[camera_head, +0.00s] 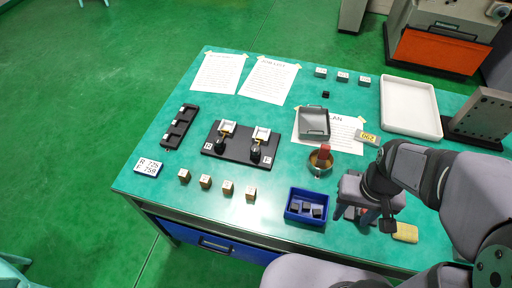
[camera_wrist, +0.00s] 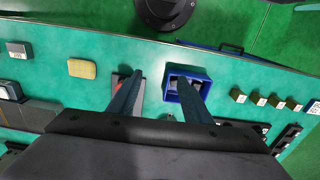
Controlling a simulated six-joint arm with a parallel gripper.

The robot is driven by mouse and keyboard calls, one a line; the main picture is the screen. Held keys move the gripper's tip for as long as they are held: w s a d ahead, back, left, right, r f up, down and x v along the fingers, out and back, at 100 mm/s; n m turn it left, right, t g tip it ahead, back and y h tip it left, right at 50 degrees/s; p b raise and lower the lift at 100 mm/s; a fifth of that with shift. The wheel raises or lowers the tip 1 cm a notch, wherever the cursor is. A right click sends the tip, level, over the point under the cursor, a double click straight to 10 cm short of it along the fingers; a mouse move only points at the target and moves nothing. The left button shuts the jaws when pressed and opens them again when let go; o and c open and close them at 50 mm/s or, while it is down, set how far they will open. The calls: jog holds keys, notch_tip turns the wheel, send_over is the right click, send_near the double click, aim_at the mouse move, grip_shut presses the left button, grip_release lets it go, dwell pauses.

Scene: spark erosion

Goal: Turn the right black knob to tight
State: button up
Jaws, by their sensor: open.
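A black fixture plate (camera_head: 218,152) lies left of the table's middle and carries two clamps with pale blocks. The right black knob (camera_head: 255,153) stands at the front of the right clamp, by the letter F. The left black knob (camera_head: 224,142) stands at the other clamp. I cannot tell either knob's turn angle. My gripper (camera_head: 364,217) is open and empty, well right of the fixture, above the table's front right part. In the wrist view my gripper (camera_wrist: 160,80) shows two spread fingers with nothing between them; its body hides most of the fixture there.
A blue bin (camera_head: 290,212) with dark blocks and a brown cup (camera_head: 312,167) lie between my gripper and the fixture. Several small wooden blocks (camera_head: 205,181) stand in front of the fixture. A grey tray (camera_head: 314,121) and white tray (camera_head: 410,106) are farther back. A yellow sponge (camera_head: 405,233) lies right.

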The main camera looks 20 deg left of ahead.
jog(key=w+a+f+n+y+b, duration=0.25)
jog(key=w+a+n+b, duration=0.35)
jog(key=w+a, duration=0.6)
jog(key=n+y+b, duration=0.2)
jog(key=n+b, duration=0.1)
jog(key=n, duration=0.7)
send_near(256, 148)
jog(key=f, duration=0.1)
jog(key=shift+t, duration=0.4)
jog(key=shift+s+a+p+x, duration=0.15)
jog(key=shift+p+x, duration=0.25)
jog(key=shift+x, duration=1.5)
jog(key=shift+s+a+p+x, duration=0.1)
jog(key=shift+s+p+x, duration=0.25)
jog(key=shift+x, duration=1.55)
jog(key=shift+w+d+r, duration=0.1)
jog(key=c, duration=1.1)
